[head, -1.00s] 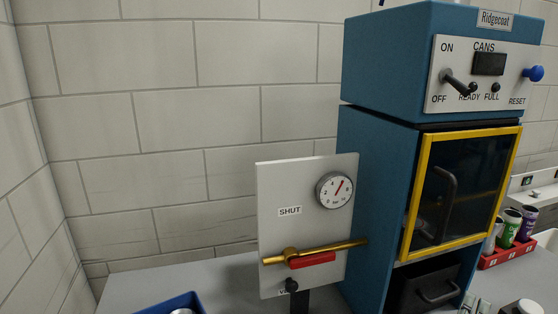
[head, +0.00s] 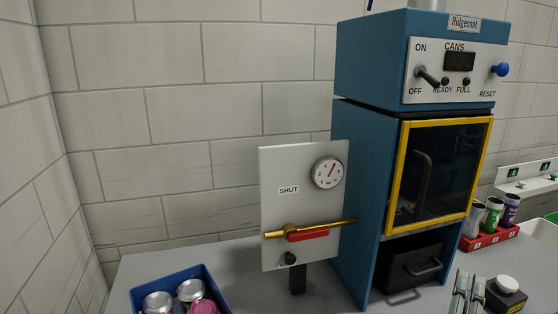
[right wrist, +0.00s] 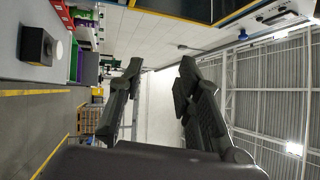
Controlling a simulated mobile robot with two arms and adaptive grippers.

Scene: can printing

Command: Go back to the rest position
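My right gripper (head: 469,288) shows at the bottom right of the head view, in front of the blue machine. In the right wrist view, my right gripper (right wrist: 160,70) has its two dark fingers well apart with nothing between them. It touches nothing that I can see. My left gripper is not in view. The blue Ridgecoat machine (head: 352,200) stands on the counter, with its yellow-framed door (head: 440,175) closed. A grey panel (head: 300,205) beside it bears a dial, a brass lever lying roughly level and a SHUT label.
A blue crate (head: 208,272) with several cans stands at the front left. A red rack (head: 488,238) with cans is at the right. A small dark box with a white top (head: 507,284) lies close to my right gripper. The counter behind the crate is clear.

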